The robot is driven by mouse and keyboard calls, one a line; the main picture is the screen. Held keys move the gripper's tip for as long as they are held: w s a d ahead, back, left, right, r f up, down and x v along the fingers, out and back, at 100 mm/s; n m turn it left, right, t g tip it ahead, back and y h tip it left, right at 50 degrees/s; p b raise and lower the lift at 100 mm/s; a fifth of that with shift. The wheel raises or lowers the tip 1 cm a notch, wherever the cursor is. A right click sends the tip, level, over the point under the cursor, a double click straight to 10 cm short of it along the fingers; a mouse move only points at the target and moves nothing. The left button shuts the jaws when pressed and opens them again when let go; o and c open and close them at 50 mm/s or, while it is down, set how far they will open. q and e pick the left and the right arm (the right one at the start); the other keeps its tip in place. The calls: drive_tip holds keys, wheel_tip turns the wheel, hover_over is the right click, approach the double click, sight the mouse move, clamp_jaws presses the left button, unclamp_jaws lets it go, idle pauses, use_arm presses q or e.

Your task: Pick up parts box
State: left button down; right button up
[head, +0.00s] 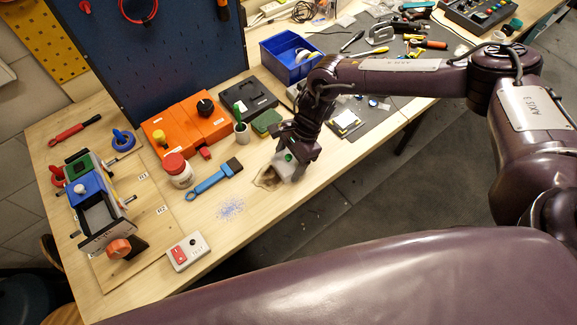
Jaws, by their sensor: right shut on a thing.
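My right gripper (296,150) reaches down from the upper right over the near edge of the wooden bench. It is shut on a small pale grey box (283,167) with a green spot, partly hidden by the fingers. The box is at or just above the bench top, beside a brownish stain; I cannot tell whether it touches the wood. I cannot tell from its look whether this is the parts box. An open blue bin (272,60) with a white roll in it stands farther back. My left gripper is not in view.
A blue brush (209,182), a red-lidded jar (178,171), a cup (242,133) and a green sponge (267,122) stand left of the gripper. An orange case (187,125) is behind them. A switch box (188,252) lies near the front edge.

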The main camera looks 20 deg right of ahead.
drive_tip(key=shift+c, duration=1.4)
drive_tip(key=shift+r, duration=0.15)
